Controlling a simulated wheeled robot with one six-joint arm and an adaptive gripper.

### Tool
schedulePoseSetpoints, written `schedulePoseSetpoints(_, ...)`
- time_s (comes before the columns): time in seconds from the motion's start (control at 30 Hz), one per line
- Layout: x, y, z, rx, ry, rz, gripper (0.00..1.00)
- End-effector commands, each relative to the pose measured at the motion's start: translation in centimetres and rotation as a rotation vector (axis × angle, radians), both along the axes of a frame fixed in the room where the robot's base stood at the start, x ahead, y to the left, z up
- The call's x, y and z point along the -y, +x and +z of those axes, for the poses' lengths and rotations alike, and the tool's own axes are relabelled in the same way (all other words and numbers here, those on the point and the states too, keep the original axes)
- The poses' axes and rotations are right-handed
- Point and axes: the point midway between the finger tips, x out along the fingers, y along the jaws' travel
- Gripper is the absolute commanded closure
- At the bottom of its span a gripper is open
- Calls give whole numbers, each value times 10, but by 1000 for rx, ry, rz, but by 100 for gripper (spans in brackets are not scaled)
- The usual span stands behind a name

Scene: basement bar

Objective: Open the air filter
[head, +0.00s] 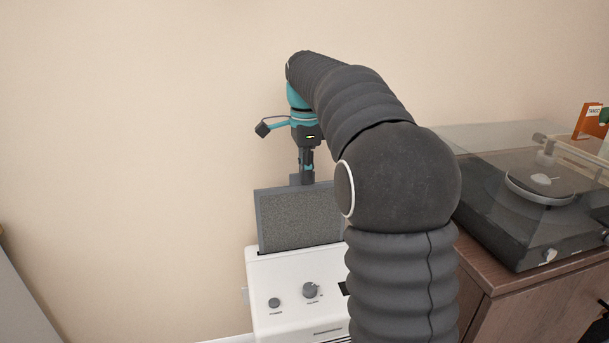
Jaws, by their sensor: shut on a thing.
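The air filter (298,222) is a flat grey panel with a dark frame. It stands upright, with its lower edge in the top of a white appliance (298,282), which has two dark knobs and a small dark panel. My gripper (307,179) points down at the filter's top edge and is shut on a small tab there. My arm covers the right side of the filter and part of the white appliance. How deep the filter's lower edge sits in the appliance is hidden.
A wooden cabinet (525,305) with a turntable (535,205) under a clear lid stands close on the right. An orange item (588,121) is behind it. A plain beige wall is behind the filter. The space left of the appliance looks clear.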

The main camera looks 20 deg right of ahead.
Motion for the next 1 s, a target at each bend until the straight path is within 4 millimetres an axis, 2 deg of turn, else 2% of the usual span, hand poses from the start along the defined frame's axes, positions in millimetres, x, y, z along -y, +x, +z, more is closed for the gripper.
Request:
schedulePoseSetpoints(0.2,0,0,0,2,4,-1,100)
schedulePoseSetpoints(0.23,0,0,0,2,4,-1,87)
schedulePoseSetpoints(0.3,0,0,0,1,3,-1,70)
schedulePoseSetpoints(0.33,0,0,0,1,3,-1,67)
schedulePoseSetpoints(0.73,-1,1,6,2,2,2,67)
schedulePoseSetpoints(1.0,-1,1,49,4,2,1,67)
